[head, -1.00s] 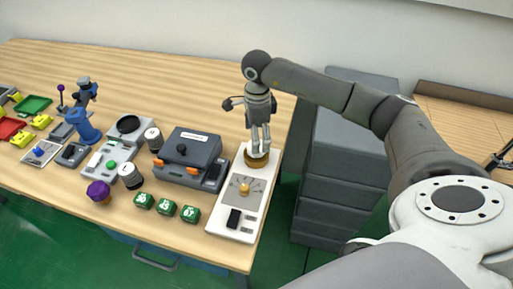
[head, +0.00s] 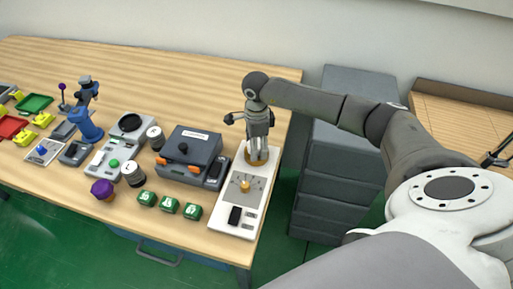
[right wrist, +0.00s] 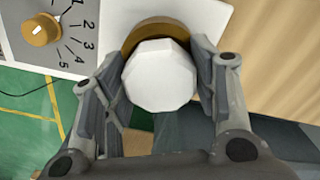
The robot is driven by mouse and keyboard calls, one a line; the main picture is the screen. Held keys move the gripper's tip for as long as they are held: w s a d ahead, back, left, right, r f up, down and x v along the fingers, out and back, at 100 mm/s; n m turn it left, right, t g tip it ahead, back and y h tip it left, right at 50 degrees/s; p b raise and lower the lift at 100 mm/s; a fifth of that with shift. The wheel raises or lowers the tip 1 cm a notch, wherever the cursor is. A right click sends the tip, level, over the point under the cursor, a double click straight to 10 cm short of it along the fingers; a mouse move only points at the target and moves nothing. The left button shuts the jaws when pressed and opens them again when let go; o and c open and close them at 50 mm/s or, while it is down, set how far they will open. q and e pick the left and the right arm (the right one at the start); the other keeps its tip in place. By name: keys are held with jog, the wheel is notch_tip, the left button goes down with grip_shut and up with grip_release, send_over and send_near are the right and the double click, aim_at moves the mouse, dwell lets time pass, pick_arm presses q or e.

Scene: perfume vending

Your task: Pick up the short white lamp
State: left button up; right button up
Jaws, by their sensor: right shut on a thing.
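The short white lamp (right wrist: 160,78) shows in the right wrist view as a white faceted top. It stands in a round brown-gold base (right wrist: 150,31) on the white dial panel (right wrist: 200,14). My right gripper (head: 258,157) points down at the back end of this panel in the head view. In the right wrist view its fingers (right wrist: 160,62) are on both sides of the lamp, shut on it. In the head view the fingers hide most of the lamp. My left gripper is in neither view.
The dial panel has a gold knob (head: 245,186) and a black switch (head: 235,216). Left of it stand a dark grey box device (head: 187,153) and several green blocks (head: 169,204). The table's right edge is close by, with a grey drawer cabinet (head: 335,185) beyond.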

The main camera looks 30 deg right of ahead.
jog(key=shift+c, duration=0.5)
jog(key=shift+w+r+b, duration=0.1)
jog(key=shift+r+b, duration=0.45)
pick_arm(q)
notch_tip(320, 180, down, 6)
jog(key=b, duration=0.5)
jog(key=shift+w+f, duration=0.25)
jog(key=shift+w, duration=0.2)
pick_arm(e)
jog(key=s+a+r, duration=0.9)
jog(key=a+r, duration=0.1)
jog(key=r, duration=0.2)
jog(key=shift+a, duration=0.35)
pick_arm(q)
jog(key=shift+b, duration=0.3)
pick_arm(e)
jog(key=shift+s+f, duration=0.1)
jog(key=shift+f, duration=0.05)
